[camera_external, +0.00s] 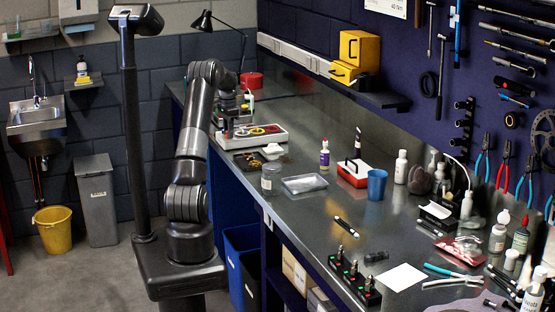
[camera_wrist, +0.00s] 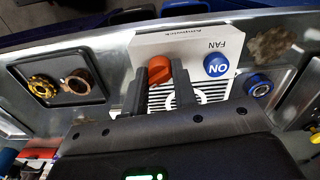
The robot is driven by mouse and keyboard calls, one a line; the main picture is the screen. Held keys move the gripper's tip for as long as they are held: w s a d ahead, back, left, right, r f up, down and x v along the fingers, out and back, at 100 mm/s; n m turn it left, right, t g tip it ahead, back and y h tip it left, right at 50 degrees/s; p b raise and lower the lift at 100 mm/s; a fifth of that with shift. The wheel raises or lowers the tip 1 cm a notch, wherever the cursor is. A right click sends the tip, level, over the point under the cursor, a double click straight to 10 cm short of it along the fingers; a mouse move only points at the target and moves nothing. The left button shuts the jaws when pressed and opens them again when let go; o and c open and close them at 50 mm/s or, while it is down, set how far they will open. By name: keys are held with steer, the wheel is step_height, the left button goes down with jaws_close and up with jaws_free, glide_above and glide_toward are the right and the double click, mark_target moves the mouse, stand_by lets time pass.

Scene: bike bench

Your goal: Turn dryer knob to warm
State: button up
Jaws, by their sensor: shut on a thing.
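The dryer (camera_wrist: 193,43) is a white box with a vented front, the word FAN and a round blue ON button (camera_wrist: 217,65). Its knob (camera_wrist: 158,67) is orange-red and sits left of the button in the wrist view. My gripper (camera_wrist: 156,82) is shut on the knob, with a dark finger on either side of it. No warm mark can be read.
The metal bench (camera_external: 310,212) runs along the wall. A glass jar (camera_external: 267,184) stands by the front edge. In the wrist view, a dark tray (camera_wrist: 70,97) with brass rings lies left of the dryer.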

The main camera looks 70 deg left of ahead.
steer(key=shift+m, duration=0.6)
steer(key=o, duration=1)
step_height(320, 180, up, 11)
steer(key=shift+f, duration=0.1)
stand_by(0.4)
